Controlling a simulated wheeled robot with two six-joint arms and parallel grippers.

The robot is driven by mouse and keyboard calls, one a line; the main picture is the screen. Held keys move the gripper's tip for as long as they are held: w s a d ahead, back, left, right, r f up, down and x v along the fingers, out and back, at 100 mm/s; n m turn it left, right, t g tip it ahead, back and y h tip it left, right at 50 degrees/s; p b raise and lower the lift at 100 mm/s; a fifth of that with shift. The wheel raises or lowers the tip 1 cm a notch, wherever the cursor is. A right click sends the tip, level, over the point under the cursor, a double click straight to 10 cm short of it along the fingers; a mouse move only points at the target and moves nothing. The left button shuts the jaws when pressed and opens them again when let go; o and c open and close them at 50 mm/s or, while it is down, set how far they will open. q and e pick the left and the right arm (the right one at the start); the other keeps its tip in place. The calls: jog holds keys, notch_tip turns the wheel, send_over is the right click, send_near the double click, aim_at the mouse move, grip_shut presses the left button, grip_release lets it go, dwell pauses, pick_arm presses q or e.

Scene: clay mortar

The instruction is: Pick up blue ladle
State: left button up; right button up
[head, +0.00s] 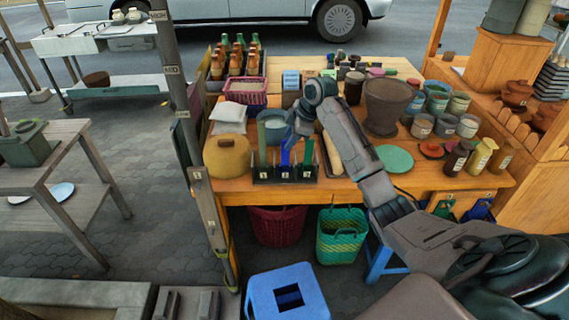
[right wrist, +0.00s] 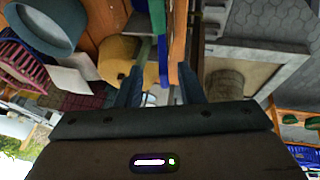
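The blue ladle (head: 286,150) stands upright in the middle of a black holder (head: 262,177) near the table's front edge. A dark green utensil (head: 263,145) stands to its left and another green one (head: 308,152) to its right. My right gripper (head: 290,128) is at the upper part of the ladle, its fingers pointing down toward the holder. In the right wrist view my right gripper (right wrist: 160,88) is open, and the blue ladle (right wrist: 163,60) shows between the fingers' lines, apart from a firm hold. The ladle's lower end is hidden in the holder. My left gripper is not in view.
A tan round pot (head: 227,156) stands left of the holder, and a grey-blue bucket (head: 272,125) close behind it. A wooden rolling pin (head: 332,153) and a green plate (head: 394,159) lie to the right. A large brown pot (head: 386,104) stands near my right arm.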

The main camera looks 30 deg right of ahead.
aim_at(285, 152)
jog(key=p+x, duration=0.1)
jog(key=x, duration=0.2)
jog(key=shift+a+f, duration=0.2)
jog(key=shift+f, duration=0.1)
jog(key=shift+w+f, duration=0.1)
jog(key=shift+f, duration=0.25)
jog(key=shift+c, duration=0.4)
grip_shut()
jog(key=shift+r, duration=0.1)
notch_tip(285, 152, up, 9)
jog(key=shift+r+b, duration=0.1)
jog(key=shift+b, duration=1.15)
jog(key=shift+r, duration=0.35)
